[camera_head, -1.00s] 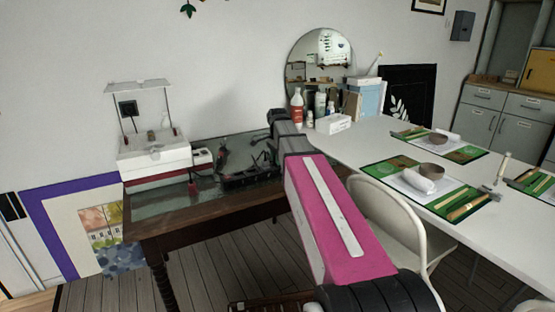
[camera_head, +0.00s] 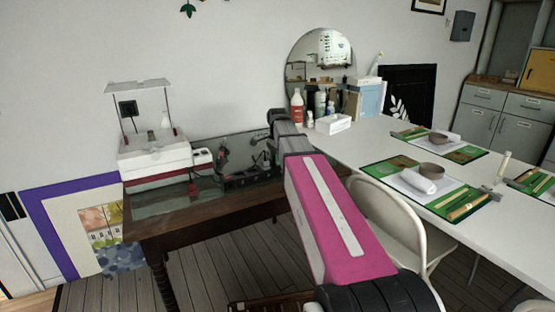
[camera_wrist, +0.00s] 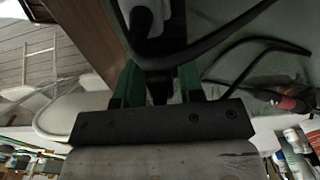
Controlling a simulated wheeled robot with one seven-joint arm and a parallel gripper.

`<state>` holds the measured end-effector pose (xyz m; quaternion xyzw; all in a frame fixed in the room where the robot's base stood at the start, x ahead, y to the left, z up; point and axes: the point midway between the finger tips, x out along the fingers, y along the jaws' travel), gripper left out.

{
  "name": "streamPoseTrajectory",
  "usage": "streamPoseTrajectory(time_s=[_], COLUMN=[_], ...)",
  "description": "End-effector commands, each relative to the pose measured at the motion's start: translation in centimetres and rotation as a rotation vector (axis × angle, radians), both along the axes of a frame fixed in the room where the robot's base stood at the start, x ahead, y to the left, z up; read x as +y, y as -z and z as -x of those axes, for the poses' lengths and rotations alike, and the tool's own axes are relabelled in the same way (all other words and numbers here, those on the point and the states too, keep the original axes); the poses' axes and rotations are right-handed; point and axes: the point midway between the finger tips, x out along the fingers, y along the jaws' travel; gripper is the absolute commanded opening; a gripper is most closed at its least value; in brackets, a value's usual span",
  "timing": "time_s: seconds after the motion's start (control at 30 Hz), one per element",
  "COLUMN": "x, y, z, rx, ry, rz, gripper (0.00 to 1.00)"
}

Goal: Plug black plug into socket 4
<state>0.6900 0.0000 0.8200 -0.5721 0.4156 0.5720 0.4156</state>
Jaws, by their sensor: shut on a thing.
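In the wrist view my gripper (camera_wrist: 157,80) has two green-padded fingers shut on a dark body between them, which I take to be the black plug (camera_wrist: 157,92). The plug is in deep shadow and its prongs are hidden. A thick black cable (camera_wrist: 215,38) runs across just beyond the fingers. In the head view my gripper (camera_head: 222,163) is a small dark shape low over the dark table, right of a small white unit (camera_head: 202,158). Socket 4 cannot be made out in either view.
A white and red machine (camera_head: 155,158) stands on the left of the dark wooden table (camera_head: 165,210). A white table (camera_head: 400,150) with green mats and bowls lies to the right, a white chair (camera_head: 385,215) before it. A red-handled tool (camera_wrist: 290,103) shows in the wrist view.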

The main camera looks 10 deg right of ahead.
Motion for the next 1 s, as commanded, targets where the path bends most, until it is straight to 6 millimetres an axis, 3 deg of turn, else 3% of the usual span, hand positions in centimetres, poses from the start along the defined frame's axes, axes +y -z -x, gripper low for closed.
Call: streamPoseTrajectory(time_s=[0.77,0.8,0.83,0.87,1.0], x=[0.0,0.0,0.0,0.0,0.0], y=[1.2,1.2,1.2,1.2,1.2], z=[0.0,0.0,0.0,0.0,0.0], rx=[0.0,0.0,0.0,0.0,0.0], ry=[0.0,0.0,0.0,0.0,0.0], rz=[0.0,0.0,0.0,0.0,0.0], gripper=[0.14,0.48,0.58,0.65,0.65])
